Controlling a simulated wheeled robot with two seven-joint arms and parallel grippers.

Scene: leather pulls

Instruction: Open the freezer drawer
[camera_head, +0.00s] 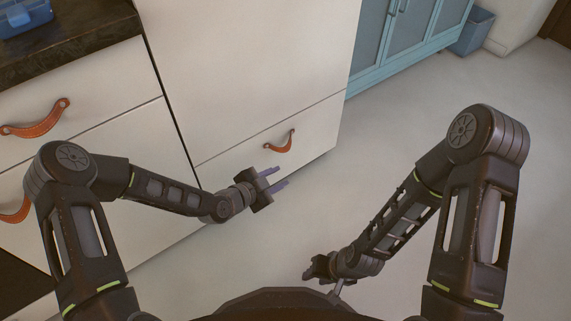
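The freezer drawer (315,135) is the low white front panel at the bottom of the tall white fridge. It looks flush with the door above, with a thin seam between them. Its orange leather pull (280,144) is on the front, near the middle. My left gripper (276,178) is open and empty, its two purplish fingers apart. It appears just below the pull in the picture and apart from it. My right gripper (318,269) is low in the middle, over the floor, away from the drawer. Its fingers are dark and too small to read.
White cabinet drawers (90,135) with orange leather pulls stand at the left under a dark countertop (75,40), with a blue object (25,18) on top. A teal cabinet (400,45) and a blue bin (473,32) stand at the back right. The pale floor (395,120) is clear.

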